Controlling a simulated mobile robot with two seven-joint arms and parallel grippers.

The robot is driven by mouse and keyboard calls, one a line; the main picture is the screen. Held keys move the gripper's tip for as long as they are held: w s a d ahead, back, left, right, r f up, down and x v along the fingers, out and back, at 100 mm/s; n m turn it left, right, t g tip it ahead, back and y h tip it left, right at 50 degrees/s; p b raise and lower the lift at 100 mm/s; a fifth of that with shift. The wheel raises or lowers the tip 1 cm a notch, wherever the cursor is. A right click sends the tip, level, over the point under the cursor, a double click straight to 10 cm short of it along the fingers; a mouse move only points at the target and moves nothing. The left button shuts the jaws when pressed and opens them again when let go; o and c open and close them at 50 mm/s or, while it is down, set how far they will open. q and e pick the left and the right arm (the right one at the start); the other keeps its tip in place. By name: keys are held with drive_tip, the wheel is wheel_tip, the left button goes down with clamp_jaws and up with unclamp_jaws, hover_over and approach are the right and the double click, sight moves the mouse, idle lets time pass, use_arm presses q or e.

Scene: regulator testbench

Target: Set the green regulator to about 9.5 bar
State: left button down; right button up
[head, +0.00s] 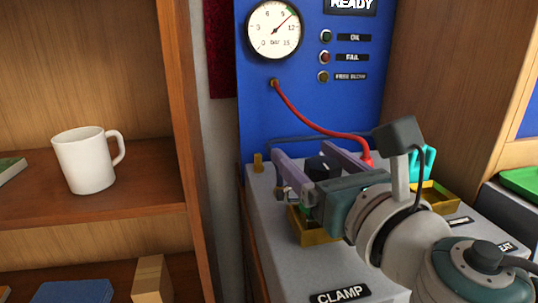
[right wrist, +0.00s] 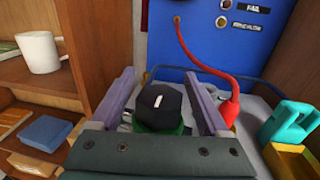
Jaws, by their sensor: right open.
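The green regulator shows in the right wrist view as a black knob (right wrist: 160,103) with a white mark above a green body (right wrist: 165,128). In the head view its dark knob (head: 318,168) is partly hidden by my right gripper. My right gripper (head: 302,153) is open, with one purple finger on each side of the knob and gaps between fingers and knob in the right wrist view (right wrist: 158,78). The round gauge (head: 274,32), marked 0 to 15 bar, has its needle between 9 and 12, close to a green band. My left gripper is not in view.
A red hose (head: 318,128) runs from the blue panel (head: 265,125) to a fitting behind my gripper. A teal part (right wrist: 288,122) stands by a yellow tray (right wrist: 288,158) on the right. A white mug (head: 84,160) stands on the left shelf. A READY display (head: 350,5) tops the panel.

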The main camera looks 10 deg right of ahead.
clamp_jaws()
idle(0.6)
